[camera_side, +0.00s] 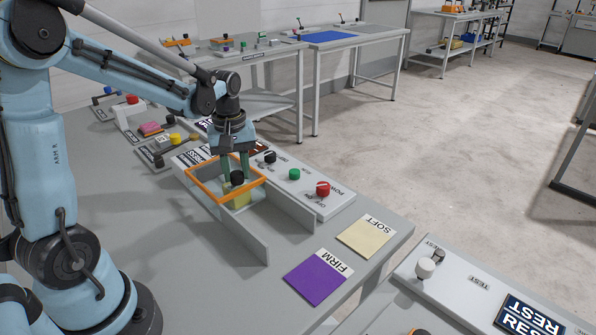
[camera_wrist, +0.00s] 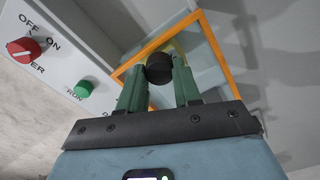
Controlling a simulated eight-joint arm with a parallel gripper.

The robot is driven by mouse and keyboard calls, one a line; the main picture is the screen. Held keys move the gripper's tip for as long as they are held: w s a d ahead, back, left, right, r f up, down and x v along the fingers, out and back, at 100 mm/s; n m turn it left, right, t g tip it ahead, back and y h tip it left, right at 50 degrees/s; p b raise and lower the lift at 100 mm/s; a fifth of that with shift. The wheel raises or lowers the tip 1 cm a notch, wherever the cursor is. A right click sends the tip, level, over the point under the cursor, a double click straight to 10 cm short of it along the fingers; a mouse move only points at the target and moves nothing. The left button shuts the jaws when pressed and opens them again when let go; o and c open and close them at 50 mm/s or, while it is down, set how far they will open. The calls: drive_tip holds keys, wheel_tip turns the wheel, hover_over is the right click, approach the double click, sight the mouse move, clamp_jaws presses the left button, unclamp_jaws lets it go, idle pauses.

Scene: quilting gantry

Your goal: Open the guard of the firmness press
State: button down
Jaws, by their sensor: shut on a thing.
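The firmness press guard is a clear panel with an orange frame (camera_side: 204,190). It lies about flat across the press, between two grey side walls (camera_side: 240,236). Its orange frame (camera_wrist: 218,50) also shows in the wrist view. A round black knob (camera_side: 237,178) stands on the guard; it is also in the wrist view (camera_wrist: 159,67). My gripper (camera_side: 236,171) points down over the guard, its green fingers shut on the knob from both sides. In the wrist view my gripper (camera_wrist: 159,78) has one finger on each side of the knob. A yellow block (camera_side: 238,201) shows at the guard.
Beside the press is a panel with a green RUN button (camera_side: 294,174) and a red power knob (camera_side: 323,188). A purple FIRM pad (camera_side: 318,283) and a cream SOFT pad (camera_side: 366,237) lie on the front table. Other control boxes stand behind.

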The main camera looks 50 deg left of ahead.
drive_tip(key=d, duration=1.6)
drive_tip(key=shift+d, duration=0.15)
drive_tip(key=c, duration=0.8)
unclamp_jaws()
drive_tip(key=shift+r, duration=0.1)
wheel_tip(320, 180, up, 12)
drive_tip(key=s+a+f+m+t, duration=0.1)
drive_tip(key=s+f+m+t, duration=0.1)
drive_tip(key=m, duration=0.2)
drive_tip(key=s+a+f+m+t, duration=0.1)
drive_tip(key=f+m+t, duration=0.1)
drive_tip(key=m, duration=0.2)
drive_tip(key=s+a+f+m+t, duration=0.1)
drive_tip(key=s+f+m+t, duration=0.1)
drive_tip(key=m+t, duration=0.1)
drive_tip(key=shift+s+m, duration=0.3)
drive_tip(key=shift+m, duration=0.6)
